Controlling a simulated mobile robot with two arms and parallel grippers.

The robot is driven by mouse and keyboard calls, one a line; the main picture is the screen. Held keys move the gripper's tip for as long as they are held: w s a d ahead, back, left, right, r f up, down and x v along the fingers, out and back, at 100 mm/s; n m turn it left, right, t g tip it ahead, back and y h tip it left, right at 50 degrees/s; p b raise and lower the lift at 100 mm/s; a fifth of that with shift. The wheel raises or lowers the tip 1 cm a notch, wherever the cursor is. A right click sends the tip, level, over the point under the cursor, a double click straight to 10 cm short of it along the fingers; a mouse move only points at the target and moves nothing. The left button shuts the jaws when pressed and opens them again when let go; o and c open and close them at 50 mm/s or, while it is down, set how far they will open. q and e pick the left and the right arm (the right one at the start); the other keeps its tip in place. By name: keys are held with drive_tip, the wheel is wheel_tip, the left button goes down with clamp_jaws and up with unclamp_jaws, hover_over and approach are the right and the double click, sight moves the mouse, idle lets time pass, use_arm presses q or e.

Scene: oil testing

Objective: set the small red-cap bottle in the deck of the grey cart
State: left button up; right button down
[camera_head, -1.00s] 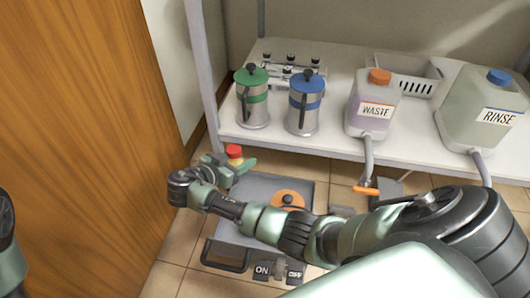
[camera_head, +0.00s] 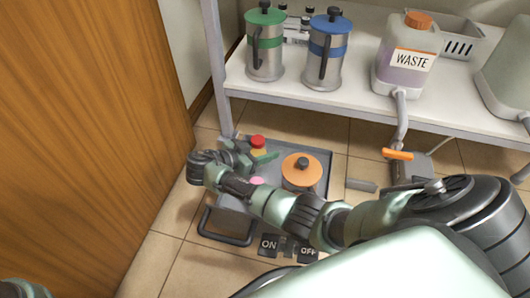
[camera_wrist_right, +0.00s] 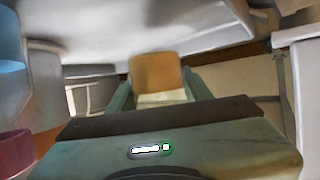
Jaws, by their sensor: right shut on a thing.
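The small red-cap bottle (camera_head: 258,143) has a red cap and an orange-yellow body. My right gripper (camera_head: 262,158) is shut on it, at the back left of the grey cart (camera_head: 325,158) in the head view. The bottle looks upright; I cannot tell whether its base touches the deck. In the right wrist view an orange-brown body (camera_wrist_right: 157,75), likely the bottle's, sits between the fingers. My arm hides the front of the deck. Only a piece of my left arm shows at the lower left; its gripper is out of view.
An orange-lidded pot (camera_head: 301,173) stands on the deck, with a pink thing (camera_head: 257,181) to its left. A shelf (camera_head: 345,102) behind holds a green-lidded press (camera_head: 264,50), a blue-lidded press (camera_head: 325,58) and a WASTE jug (camera_head: 405,62). A wooden door (camera_head: 80,130) is at left.

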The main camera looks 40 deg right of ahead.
drive_tip(key=shift+f+b, duration=1)
drive_tip(key=shift+f, duration=0.55)
drive_tip(key=shift+f, duration=0.15)
drive_tip(key=c, duration=0.6)
unclamp_jaws()
drive_tip(key=shift+r, duration=0.2)
drive_tip(key=p+v, duration=0.5)
drive_tip(key=v, duration=0.6)
drive_tip(key=shift+a+r, duration=0.15)
drive_tip(key=shift+s+a, duration=0.1)
drive_tip(key=shift+a, duration=0.2)
